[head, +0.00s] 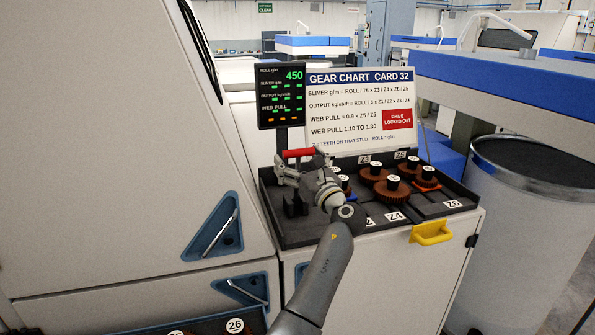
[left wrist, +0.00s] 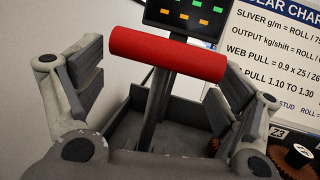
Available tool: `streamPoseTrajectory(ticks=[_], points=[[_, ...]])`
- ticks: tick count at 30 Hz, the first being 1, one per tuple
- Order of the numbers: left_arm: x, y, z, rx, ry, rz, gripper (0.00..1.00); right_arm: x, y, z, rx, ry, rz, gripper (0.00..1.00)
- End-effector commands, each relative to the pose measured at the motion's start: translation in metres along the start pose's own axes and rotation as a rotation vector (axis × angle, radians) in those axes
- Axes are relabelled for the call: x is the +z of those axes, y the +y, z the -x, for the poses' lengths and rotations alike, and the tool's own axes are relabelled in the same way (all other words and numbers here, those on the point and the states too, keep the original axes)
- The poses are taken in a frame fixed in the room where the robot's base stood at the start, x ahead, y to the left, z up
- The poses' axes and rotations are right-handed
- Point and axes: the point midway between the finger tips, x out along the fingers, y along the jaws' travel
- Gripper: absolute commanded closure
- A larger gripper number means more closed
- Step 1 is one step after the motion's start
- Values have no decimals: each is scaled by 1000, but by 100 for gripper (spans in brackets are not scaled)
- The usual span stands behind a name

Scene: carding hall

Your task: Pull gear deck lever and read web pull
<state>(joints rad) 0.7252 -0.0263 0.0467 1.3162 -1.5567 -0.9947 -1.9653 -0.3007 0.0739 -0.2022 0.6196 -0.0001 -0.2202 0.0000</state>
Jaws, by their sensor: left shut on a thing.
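The gear deck lever has a red bar handle (head: 299,153) and stands at the left end of the black gear deck (head: 305,236). My left gripper (head: 300,172) is shut on it. In the left wrist view the red handle (left wrist: 167,54) lies across between the two fingers on its dark post. The readout (head: 281,95) behind shows ROLL g/m 450; sliver, output and web pull show only short green and orange marks. The gear chart card (head: 350,98) gives web pull as 0.9 x Z5 / Z6, range 1.10 to 1.30. My right gripper is out of view.
Several brown gears (head: 392,190) with round number tags sit on the deck beside Z labels. A yellow handle (head: 431,233) is on the cabinet front. A red sign (head: 397,119) reads DRIVE LOCKED OUT. A grey can (head: 525,220) stands right; a large machine panel (head: 110,150) fills the left.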

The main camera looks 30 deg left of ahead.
Motion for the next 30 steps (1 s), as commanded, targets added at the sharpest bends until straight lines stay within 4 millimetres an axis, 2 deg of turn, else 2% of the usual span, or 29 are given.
streamPoseTrajectory(ticks=[1, 7, 18, 30], points=[[-13, 1, 7, -1, -39, 2, 55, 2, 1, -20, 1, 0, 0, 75], [-13, 5, 28, -2, -197, 32, 55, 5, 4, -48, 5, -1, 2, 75], [-21, 11, 62, -2, -193, 37, 54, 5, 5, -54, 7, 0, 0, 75], [-31, 14, 72, -1, -192, 36, 54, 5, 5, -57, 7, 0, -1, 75]])
